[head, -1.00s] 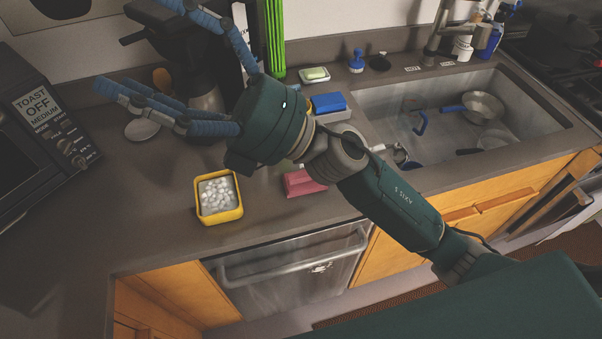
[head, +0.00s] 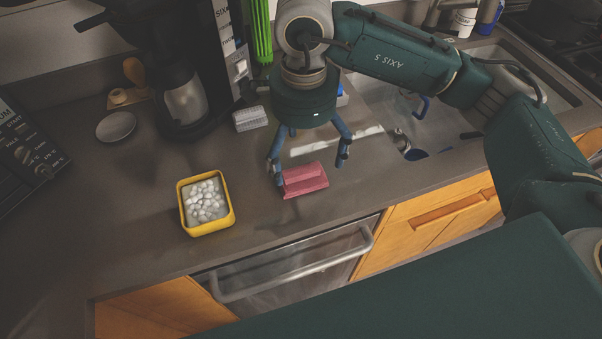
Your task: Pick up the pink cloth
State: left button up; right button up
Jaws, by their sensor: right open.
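The pink cloth (head: 304,180) lies folded on the dark grey counter, near its front edge above the dishwasher. My right gripper (head: 309,167) points down from above and behind the cloth, with its blue fingers spread. The left finger is beside the cloth's left end, and the other finger is up and to the right of it. Whether a finger touches the cloth I cannot tell. Nothing is between the fingers that I can make out. My left gripper is not in view.
A yellow tub of white pellets (head: 206,204) stands left of the cloth. A coffee maker (head: 184,100) and a grey block (head: 250,119) are behind. The sink (head: 375,106) is to the right, partly hidden by my arm. The counter front left is clear.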

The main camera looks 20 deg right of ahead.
aim_at(303, 182)
notch_tip(303, 182, down, 3)
jog(key=shift+r, duration=0.1)
notch_tip(303, 182, down, 4)
jog(key=p, duration=0.2)
jog(key=shift+p, duration=0.4)
jog(key=shift+f, duration=0.65)
jog(key=c, duration=1.2)
